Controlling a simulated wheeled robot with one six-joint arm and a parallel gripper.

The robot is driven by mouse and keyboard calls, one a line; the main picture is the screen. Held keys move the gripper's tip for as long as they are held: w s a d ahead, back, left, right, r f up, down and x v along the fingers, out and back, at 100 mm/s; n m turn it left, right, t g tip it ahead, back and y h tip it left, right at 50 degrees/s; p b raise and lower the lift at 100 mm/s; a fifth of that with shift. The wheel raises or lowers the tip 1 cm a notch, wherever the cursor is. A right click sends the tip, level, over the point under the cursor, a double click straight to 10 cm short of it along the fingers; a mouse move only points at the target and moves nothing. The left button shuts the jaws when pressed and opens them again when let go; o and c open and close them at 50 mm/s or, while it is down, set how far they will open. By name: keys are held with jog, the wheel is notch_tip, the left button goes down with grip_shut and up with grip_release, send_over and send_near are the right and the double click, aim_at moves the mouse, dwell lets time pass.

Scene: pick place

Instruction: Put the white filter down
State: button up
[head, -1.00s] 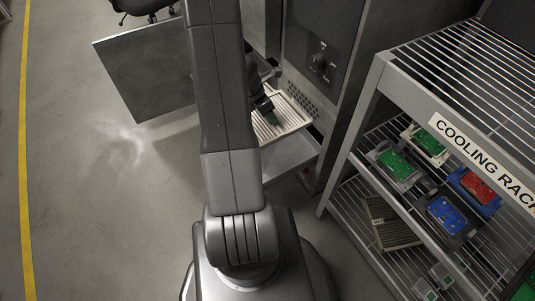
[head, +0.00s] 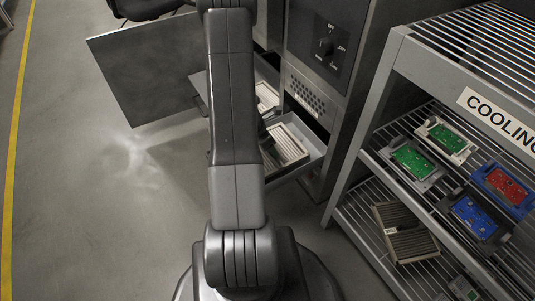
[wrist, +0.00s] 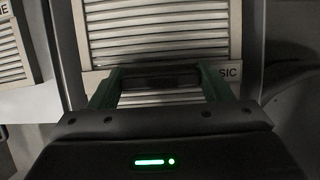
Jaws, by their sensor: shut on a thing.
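The white filter (head: 287,147), a pale slatted panel, is in or just over an open grey drawer (head: 311,165) of the cabinet in the head view. In the wrist view the filter (wrist: 155,25) fills the upper middle, with a label ending in "SIC" on its near edge. My gripper (wrist: 160,80) is shut on this near edge, its green fingers at both sides of a dark handle-like part. My arm hides part of the filter in the head view. I cannot tell whether the filter touches the drawer floor.
A second pale filter (head: 267,97) lies to the left, also at the wrist view's left edge (wrist: 15,50). An open door panel (head: 150,70) stands left. A cooling rack (head: 385,90) at right holds boards and a brown slatted filter (head: 405,232).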

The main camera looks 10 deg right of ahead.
jog(key=shift+f+b, duration=0.85)
jog(key=shift+f, duration=1)
jog(key=shift+f, duration=0.2)
jog(key=o, duration=1)
jog(key=shift+r, duration=0.15)
